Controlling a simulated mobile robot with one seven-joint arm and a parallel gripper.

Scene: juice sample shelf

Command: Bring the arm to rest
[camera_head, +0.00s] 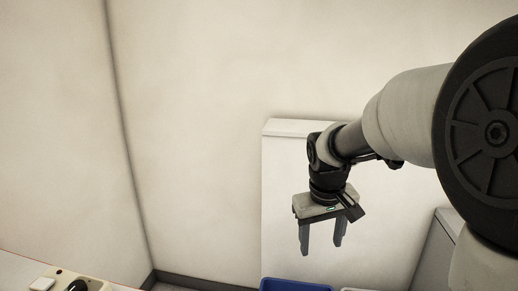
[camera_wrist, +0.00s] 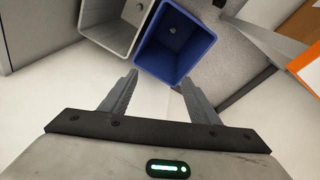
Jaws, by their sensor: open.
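My gripper (camera_head: 321,250) hangs at the end of my arm, right of centre in the head view, with its fingers pointing down. The two fingers are apart and nothing is between them. In the wrist view my gripper (camera_wrist: 159,82) also shows open and empty. A pale surface lies behind the fingers there. The gripper is in the air in front of a white panel (camera_head: 283,200) by the wall.
A blue bin (camera_head: 295,285) stands below the gripper, also seen in the wrist view (camera_wrist: 181,42). A grey bin (camera_wrist: 108,27) stands beside it. A pale counter (camera_head: 40,270) with a dark object (camera_head: 77,286) is at lower left. Plain walls enclose the corner.

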